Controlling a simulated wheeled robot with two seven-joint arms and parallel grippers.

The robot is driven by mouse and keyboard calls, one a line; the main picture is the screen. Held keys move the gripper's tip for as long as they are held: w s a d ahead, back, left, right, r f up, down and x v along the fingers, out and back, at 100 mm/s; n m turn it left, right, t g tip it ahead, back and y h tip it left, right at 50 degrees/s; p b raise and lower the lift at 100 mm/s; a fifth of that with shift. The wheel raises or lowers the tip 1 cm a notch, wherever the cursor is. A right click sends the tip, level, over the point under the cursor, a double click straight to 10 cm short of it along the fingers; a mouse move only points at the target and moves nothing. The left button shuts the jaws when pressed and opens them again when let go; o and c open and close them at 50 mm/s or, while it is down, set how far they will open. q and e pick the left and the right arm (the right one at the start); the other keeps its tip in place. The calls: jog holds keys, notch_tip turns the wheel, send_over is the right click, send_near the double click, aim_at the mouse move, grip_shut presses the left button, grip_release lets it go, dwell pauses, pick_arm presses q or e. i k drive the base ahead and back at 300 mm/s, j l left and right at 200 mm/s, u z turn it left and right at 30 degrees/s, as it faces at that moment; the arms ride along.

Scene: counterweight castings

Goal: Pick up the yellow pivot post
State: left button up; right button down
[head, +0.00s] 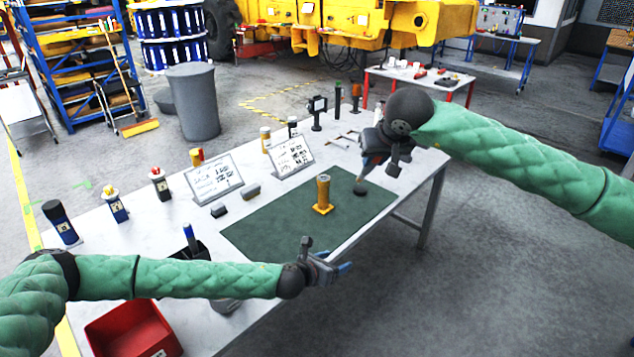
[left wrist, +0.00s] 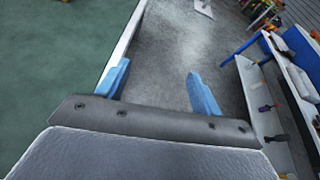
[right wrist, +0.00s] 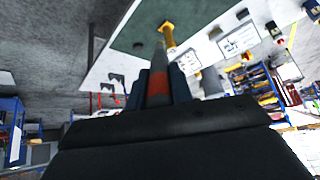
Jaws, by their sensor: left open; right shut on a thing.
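The yellow pivot post (head: 323,193) stands upright on a square yellow base on the green mat (head: 270,232). The right wrist view also shows the post (right wrist: 168,36). My right gripper (head: 372,168) is above the mat's right part, to the right of the post and apart from it. It is shut on a tapered grey tool with a red band (right wrist: 159,78). My left gripper (head: 338,268) is open and empty beyond the table's front edge, below the post in the picture. Its blue fingers are spread with only floor between them (left wrist: 160,88).
A dark round piece (head: 360,190) lies on the mat right of the post. Two printed sign boards (head: 214,178) (head: 290,156) and small dark blocks (head: 250,191) are behind the mat. A red bin (head: 133,328) is at lower left. A dark holder (head: 190,247) stands at the mat's left.

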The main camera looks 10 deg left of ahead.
aim_at(323, 207)
jog(key=i+j, duration=0.3)
jog(key=i, duration=0.15)
jog(key=i+j, duration=0.3)
jog(key=i, duration=0.15)
